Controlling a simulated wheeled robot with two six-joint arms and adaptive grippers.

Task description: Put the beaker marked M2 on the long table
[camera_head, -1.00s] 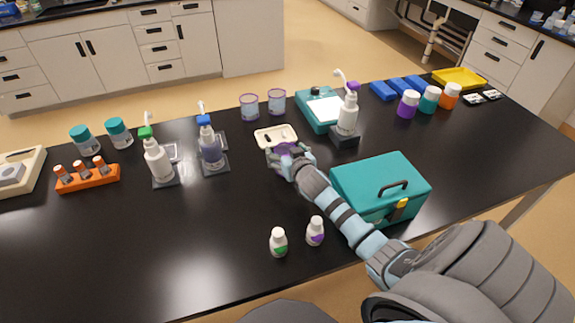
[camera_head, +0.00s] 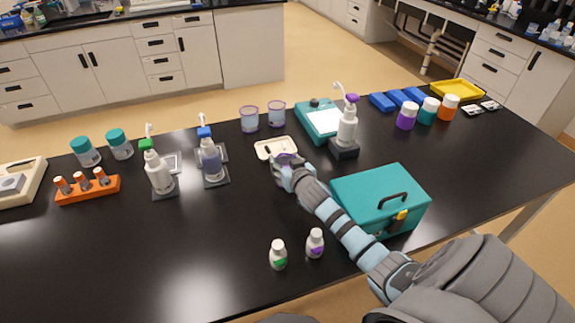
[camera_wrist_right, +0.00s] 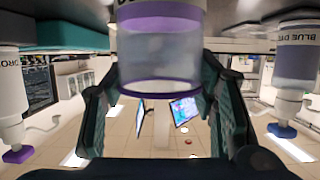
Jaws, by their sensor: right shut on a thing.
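My right gripper (camera_head: 284,163) is over the long black table (camera_head: 120,255), just in front of a small cream tray (camera_head: 262,150). In the right wrist view the same gripper (camera_wrist_right: 164,100) is shut on a clear beaker (camera_wrist_right: 160,62) with purple bands. That picture is upside down, and the beaker's marking is cut off at the top edge. In the head view the gripper mostly hides the held beaker, so I cannot tell whether it touches the table. Two similar beakers, one on the left (camera_head: 249,119) and one on the right (camera_head: 277,114), stand behind the tray; their markings are unreadable. My left gripper is not in view.
A teal box (camera_head: 375,190) stands right of my right forearm. Two small bottles, green-marked (camera_head: 278,256) and purple-marked (camera_head: 315,244), stand near the front edge. A purple-tipped dispenser (camera_head: 346,130) stands right of the tray. The left front table area is clear.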

